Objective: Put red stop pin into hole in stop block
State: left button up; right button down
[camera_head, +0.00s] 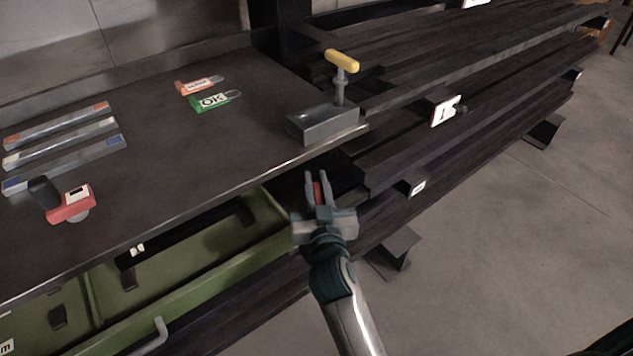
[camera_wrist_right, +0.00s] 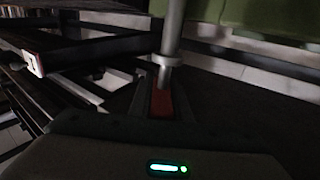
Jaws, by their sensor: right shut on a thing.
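My right gripper (camera_head: 318,188) is in front of the table edge, below and apart from the grey block. It is shut on the red stop pin, whose red part (camera_head: 317,192) shows between the fingers. In the right wrist view the red part (camera_wrist_right: 161,103) sits in the jaws, with a grey metal shaft (camera_wrist_right: 172,40) and a collar beyond it. A grey block (camera_head: 322,125) sits at the table's right corner. A pin with a yellow T-handle (camera_head: 342,61) stands upright at it. I cannot make out an empty hole. My left gripper is not in view.
The dark table (camera_head: 180,150) holds several grey bars at left, a red tool (camera_head: 70,205), a green OK tag (camera_head: 212,101) and an orange tag (camera_head: 200,85). An open green drawer (camera_head: 200,255) lies below. Dark conveyor beams with a "1" sign (camera_head: 444,111) run right.

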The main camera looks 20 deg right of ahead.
jog(key=shift+f+b, duration=1.1)
jog(key=shift+f, duration=0.45)
jog(key=c, duration=1.6)
grip_release()
jog(key=shift+o, duration=0.2)
